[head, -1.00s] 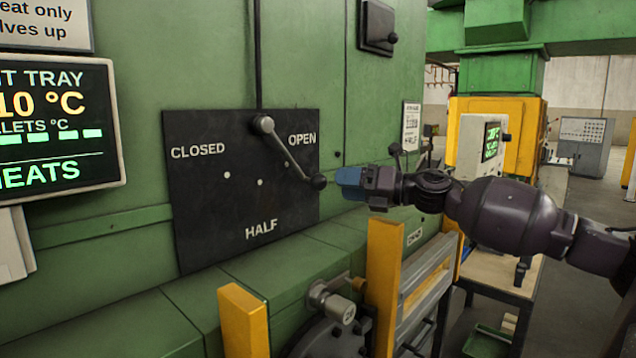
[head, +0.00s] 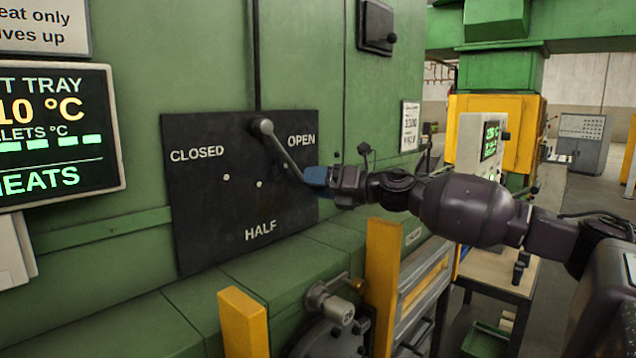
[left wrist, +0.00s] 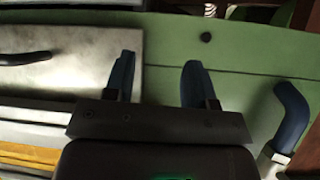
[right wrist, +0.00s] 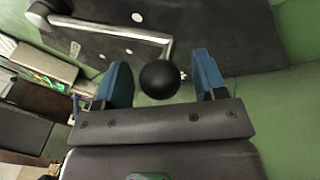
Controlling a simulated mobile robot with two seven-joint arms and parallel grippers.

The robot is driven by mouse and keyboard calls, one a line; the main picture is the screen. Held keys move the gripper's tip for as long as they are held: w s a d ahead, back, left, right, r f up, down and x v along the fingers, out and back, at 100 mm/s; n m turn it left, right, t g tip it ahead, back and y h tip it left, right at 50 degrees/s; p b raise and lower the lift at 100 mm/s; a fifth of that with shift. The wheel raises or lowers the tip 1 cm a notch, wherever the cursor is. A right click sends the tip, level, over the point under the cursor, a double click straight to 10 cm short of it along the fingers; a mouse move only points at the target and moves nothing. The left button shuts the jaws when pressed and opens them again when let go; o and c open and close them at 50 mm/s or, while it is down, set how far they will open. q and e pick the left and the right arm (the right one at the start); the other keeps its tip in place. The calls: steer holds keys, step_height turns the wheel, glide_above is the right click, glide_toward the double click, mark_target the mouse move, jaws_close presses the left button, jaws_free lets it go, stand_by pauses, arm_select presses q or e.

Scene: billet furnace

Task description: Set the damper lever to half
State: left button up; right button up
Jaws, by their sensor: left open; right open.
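The damper lever (head: 284,153) is a grey rod on a black plate (head: 215,225) marked CLOSED, HALF and OPEN. It slants down and right from its pivot, its end on the OPEN side. My right gripper (head: 310,178) is at the lever's end and hides the black knob in the head view. In the right wrist view the black ball knob (right wrist: 160,80) sits between the two open blue fingers (right wrist: 163,82), with a gap visible to the right finger. My left gripper (left wrist: 155,75) is open and empty, seen only in the left wrist view before a green surface.
A lit display (head: 60,135) hangs left of the plate. A green ledge (head: 240,270) runs below it. Yellow posts (head: 382,285) and a grey valve-like fitting (head: 330,300) stand in front, below my right arm.

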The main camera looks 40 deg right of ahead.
stand_by(0.3)
jaws_close()
steer(key=shift+f, duration=0.1)
